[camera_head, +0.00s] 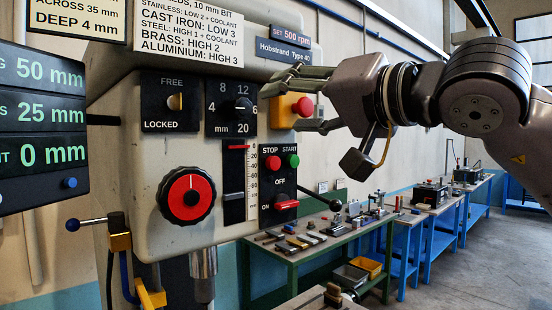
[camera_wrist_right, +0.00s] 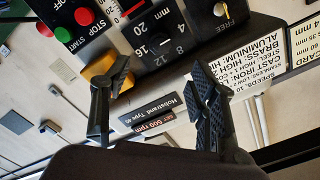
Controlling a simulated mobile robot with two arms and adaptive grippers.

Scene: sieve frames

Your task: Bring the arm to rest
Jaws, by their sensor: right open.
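My right arm comes in from the right in the head view. Its gripper (camera_head: 305,100) is open in front of the drill press head (camera_head: 140,165), with one finger above and one below the red mushroom button (camera_head: 303,107) on its yellow box. In the right wrist view the two fingers (camera_wrist_right: 162,95) stand apart with nothing held between them. The yellow box (camera_wrist_right: 100,68) shows beside one finger there. Whether a finger touches the box or panel, I cannot tell. My left gripper is in neither view.
The press front carries a red knob (camera_head: 186,197), a black dial (camera_head: 232,108) and a stop/start switch box (camera_head: 279,180). A readout screen (camera_head: 40,120) stands at the left. A green bench (camera_head: 290,268) with tools stands behind. Open floor (camera_head: 455,265) lies at the right.

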